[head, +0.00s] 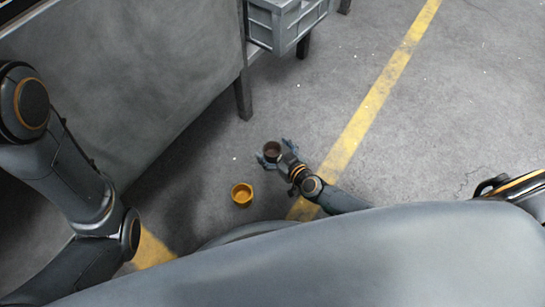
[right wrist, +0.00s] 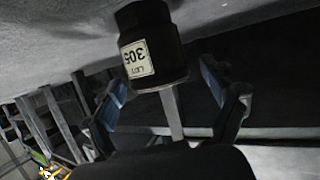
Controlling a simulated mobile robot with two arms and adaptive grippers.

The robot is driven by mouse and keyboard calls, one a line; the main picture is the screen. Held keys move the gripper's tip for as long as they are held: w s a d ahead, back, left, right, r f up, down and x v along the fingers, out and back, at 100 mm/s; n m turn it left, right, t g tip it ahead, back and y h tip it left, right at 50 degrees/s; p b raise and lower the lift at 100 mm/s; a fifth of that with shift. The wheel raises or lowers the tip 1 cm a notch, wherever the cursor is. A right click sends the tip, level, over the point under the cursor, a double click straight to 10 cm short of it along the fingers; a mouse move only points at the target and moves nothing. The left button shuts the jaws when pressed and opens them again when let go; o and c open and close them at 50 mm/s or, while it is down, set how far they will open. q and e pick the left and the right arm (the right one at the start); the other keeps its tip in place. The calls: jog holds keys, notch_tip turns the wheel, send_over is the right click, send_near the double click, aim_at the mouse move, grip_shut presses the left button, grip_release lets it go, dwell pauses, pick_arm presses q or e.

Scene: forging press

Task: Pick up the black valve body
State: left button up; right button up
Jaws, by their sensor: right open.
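The black valve body (head: 272,149) stands on the concrete floor in the head view, its round open top facing up. In the right wrist view the valve body (right wrist: 150,45) is a dark cylinder with a white label reading "LOT 305", upside down in the picture. My right gripper (head: 273,152) is low at the floor with its fingers spread on either side of the valve body. The right wrist view shows the open fingers (right wrist: 163,80) with the body between them; I cannot tell whether either finger touches it. My left arm shows at the left, but its gripper is out of view.
A yellow-orange cup-shaped part (head: 242,194) stands on the floor just left of and nearer than my right gripper. A large grey machine or cabinet (head: 140,70) stands at the upper left, with a grey crate (head: 285,25) beside it. The floor to the right is clear, crossed by a yellow line (head: 375,95).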

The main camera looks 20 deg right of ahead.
jog(key=shift+w+f, duration=0.15)
jog(key=shift+w, duration=0.15)
jog(key=c, duration=1.6)
jog(key=shift+c, duration=0.2)
jog(key=shift+r, duration=0.2)
